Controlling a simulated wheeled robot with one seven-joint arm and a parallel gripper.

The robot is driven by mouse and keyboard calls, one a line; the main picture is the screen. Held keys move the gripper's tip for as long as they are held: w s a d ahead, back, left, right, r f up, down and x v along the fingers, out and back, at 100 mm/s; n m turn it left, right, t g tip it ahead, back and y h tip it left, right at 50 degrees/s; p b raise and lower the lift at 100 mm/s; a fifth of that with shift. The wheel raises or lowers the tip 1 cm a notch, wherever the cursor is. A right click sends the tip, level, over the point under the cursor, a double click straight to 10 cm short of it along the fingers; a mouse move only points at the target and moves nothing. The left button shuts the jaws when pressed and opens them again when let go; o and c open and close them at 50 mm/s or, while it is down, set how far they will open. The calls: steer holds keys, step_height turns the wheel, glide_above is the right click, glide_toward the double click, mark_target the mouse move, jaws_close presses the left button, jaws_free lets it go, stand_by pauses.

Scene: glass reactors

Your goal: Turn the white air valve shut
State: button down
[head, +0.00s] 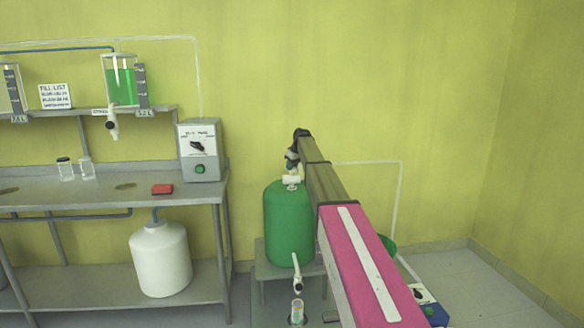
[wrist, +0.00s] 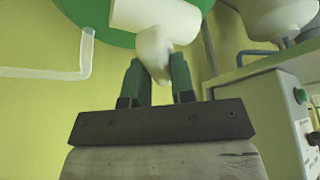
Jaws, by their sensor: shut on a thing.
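The white air valve (head: 291,180) sits on top of the green tank (head: 289,225) in the head view. In the wrist view, which looks upside down, the valve's thick white body (wrist: 142,14) lies against the green tank top (wrist: 80,12), and its white handle (wrist: 154,48) sticks out between my fingers. My gripper (head: 292,164) is above the valve in the head view. In the wrist view my gripper (wrist: 156,72) has its green fingers on both sides of the handle, shut on it. The handle's exact angle is hard to tell.
A thin white pipe (head: 399,205) runs along the wall behind my arm. A bench (head: 100,194) stands at left with a grey control box (head: 200,150), and a white carboy (head: 160,260) on its lower shelf. A white tap (head: 297,272) is low on the tank's front.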

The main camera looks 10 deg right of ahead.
steer(key=m+h, duration=0.1)
steer(key=m, duration=0.2)
steer(key=shift+a+m+t, duration=0.1)
steer(key=shift+m+t, duration=0.2)
steer(key=shift+t, duration=0.1)
steer(key=shift+m+h, duration=0.9)
steer(key=shift+m, duration=1)
steer(key=c, duration=1)
jaws_free()
steer(key=shift+o, duration=0.2)
steer(key=shift+r, duration=0.15)
steer(key=v, duration=1)
steer(key=shift+s+r, duration=0.25)
